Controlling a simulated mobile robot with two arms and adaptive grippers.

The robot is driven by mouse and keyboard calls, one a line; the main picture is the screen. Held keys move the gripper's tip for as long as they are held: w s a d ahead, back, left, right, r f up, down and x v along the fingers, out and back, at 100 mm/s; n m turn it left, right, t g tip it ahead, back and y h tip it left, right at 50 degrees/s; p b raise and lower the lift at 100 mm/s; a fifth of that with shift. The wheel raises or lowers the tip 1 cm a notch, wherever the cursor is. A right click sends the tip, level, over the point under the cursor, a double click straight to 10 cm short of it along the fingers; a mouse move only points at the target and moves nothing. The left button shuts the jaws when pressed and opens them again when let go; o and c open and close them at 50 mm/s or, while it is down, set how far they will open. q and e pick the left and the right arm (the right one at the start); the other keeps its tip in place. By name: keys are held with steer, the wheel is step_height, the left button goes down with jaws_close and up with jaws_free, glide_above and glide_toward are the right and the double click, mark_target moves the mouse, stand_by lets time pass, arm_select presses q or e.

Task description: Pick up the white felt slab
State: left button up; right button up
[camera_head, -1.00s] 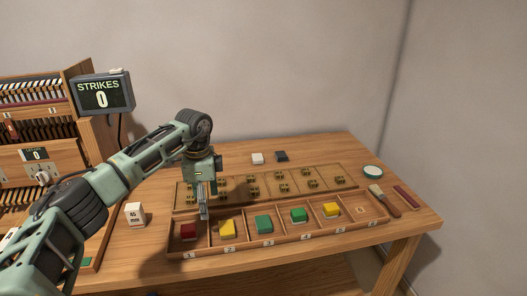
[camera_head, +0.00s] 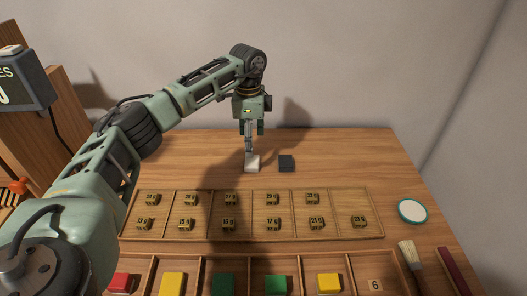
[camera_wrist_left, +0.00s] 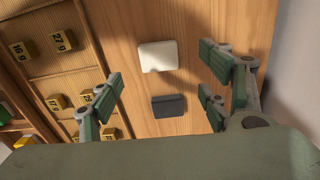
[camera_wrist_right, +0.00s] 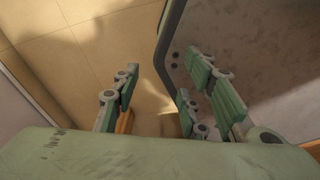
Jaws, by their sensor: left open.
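The white felt slab (camera_head: 252,164) lies on the table behind the wooden tray, just left of a dark grey slab (camera_head: 286,163). My left gripper (camera_head: 249,149) points down at the white slab in the head view, its fingertips over or just behind it. In the left wrist view the white slab (camera_wrist_left: 158,56) and the dark slab (camera_wrist_left: 169,106) both lie between the spread fingers of the left gripper (camera_wrist_left: 160,92), with nothing held. I cannot tell the exact height of the fingertips. My right gripper (camera_wrist_right: 157,95) shows only in its own wrist view, fingers spread and empty.
A divided tray (camera_head: 150,239) with numbered brass pieces lies in front of the slabs. A box of coloured blocks (camera_head: 340,262) is nearer. A round white dish (camera_head: 412,211), a brush (camera_head: 411,256) and a dark red strip (camera_head: 453,271) lie at the right.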

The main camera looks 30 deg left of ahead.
mark_target(252, 161)
arm_select(q)
steer(key=shift+f, duration=0.2)
steer(key=shift+s+f, duration=0.25)
steer(key=shift+f, duration=0.95)
steer(key=f, duration=0.2)
steer(key=f+p, duration=0.1)
steer(key=f, duration=0.1)
steer(key=shift+w+d+f, duration=0.15)
steer(key=shift+w+f, duration=0.05)
steer(key=shift+f, duration=0.15)
steer(key=c, duration=1)
